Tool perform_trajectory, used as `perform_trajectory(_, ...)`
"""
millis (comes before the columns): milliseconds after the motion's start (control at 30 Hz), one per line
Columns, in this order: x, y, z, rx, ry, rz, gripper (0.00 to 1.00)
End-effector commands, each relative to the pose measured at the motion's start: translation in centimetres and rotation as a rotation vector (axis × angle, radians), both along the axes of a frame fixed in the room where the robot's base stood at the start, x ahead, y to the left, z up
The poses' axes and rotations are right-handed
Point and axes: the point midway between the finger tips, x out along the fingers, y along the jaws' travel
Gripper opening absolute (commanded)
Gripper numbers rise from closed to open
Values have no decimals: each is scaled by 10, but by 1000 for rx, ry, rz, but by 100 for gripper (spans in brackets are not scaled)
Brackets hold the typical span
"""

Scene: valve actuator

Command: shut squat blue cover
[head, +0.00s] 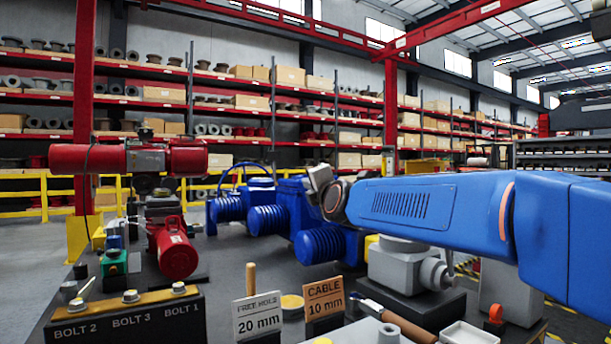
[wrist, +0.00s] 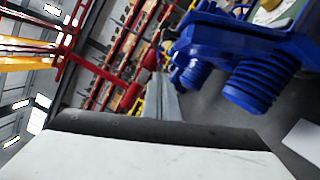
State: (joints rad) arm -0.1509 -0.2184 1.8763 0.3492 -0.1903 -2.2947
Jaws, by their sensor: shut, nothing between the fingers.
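A blue valve actuator (head: 292,190) stands on the dark bench in the middle of the head view, with several ribbed round blue parts (head: 320,245) facing forward. A thin blue arc (head: 238,167) rises at its left back. I cannot tell which blue part is the squat cover, or whether it stands open. In the wrist view the actuator (wrist: 225,45) and its ribbed parts (wrist: 257,84) are at the upper right. My gripper (head: 319,177) is shut and empty, a small grey block at the end of my blue arm, in front of the actuator in the picture. Contact cannot be seen.
A red actuator (head: 172,245) stands on the left of the bench. A bolt holder (head: 125,318), "FREE HOLE" (head: 257,317) and "CABLE" (head: 324,299) signs, a screwdriver (head: 397,322) and a white tray (head: 468,333) are along the front. Grey machinery (head: 405,265) stands below my arm.

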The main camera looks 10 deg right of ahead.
Motion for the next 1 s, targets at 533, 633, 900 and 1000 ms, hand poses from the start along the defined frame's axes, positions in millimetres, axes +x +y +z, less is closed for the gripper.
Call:
perform_trajectory(533, 72, 7, 6, 0, 2, 0, 0)
perform_trajectory(633, 88, 8, 7, 1, 1, 1, 0)
perform_trajectory(900, 102, -5, 15, -1, -1, -1, 0)
perform_trajectory(1000, 104, -11, 17, -1, 0, -1, 0)
